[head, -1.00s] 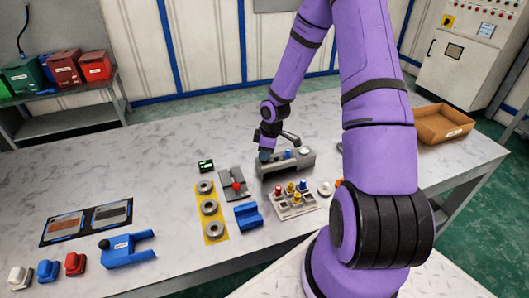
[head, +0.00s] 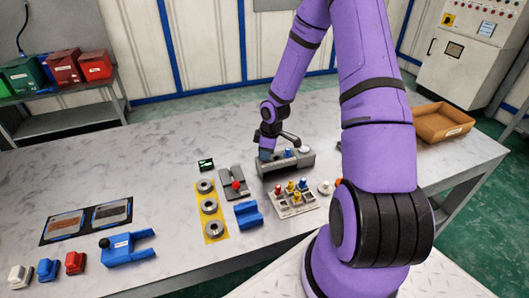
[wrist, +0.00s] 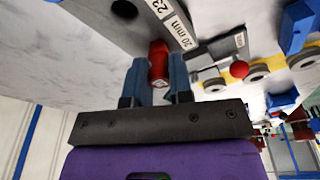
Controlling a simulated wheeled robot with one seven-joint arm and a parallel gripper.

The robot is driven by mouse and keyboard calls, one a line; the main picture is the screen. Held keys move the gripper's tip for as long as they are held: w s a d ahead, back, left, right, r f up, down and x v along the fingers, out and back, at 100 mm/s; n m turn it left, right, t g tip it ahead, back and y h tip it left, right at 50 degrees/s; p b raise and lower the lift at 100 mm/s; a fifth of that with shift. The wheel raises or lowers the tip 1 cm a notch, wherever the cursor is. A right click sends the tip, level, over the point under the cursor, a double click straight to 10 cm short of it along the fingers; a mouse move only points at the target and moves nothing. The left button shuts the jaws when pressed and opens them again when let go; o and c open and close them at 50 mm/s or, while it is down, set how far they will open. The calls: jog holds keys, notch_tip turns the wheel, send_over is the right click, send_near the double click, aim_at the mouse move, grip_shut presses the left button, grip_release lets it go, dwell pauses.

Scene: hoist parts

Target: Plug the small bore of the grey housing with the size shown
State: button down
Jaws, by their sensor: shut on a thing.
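The grey housing (head: 296,165) stands on the table in the head view, with a blue plug (head: 288,153) upright on its top. In the wrist view the housing (wrist: 92,22) has a dark round bore (wrist: 124,9) and white labels, one reading "20 mm". My gripper (wrist: 158,72) is shut on a red plug (wrist: 159,55), whose far end is close to the housing's labelled edge. I cannot tell whether they touch. In the head view my gripper (head: 265,153) is at the housing's left end, and the red plug is hidden. A small dark display (head: 206,165) stands to the left, unreadable.
A plug rack (head: 292,208) with several coloured plugs lies in front of the housing. To the left are a grey fixture with a red knob (head: 236,185), a yellow mat with grey rings (head: 209,205) and a blue block (head: 248,214).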

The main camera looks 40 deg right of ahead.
jog(key=shift+f, duration=0.65)
dwell(2.8)
jog(key=c, duration=0.9)
grip_release()
jog(key=shift+c, duration=0.2)
jog(key=shift+r, duration=0.1)
jog(key=shift+r, duration=3.4)
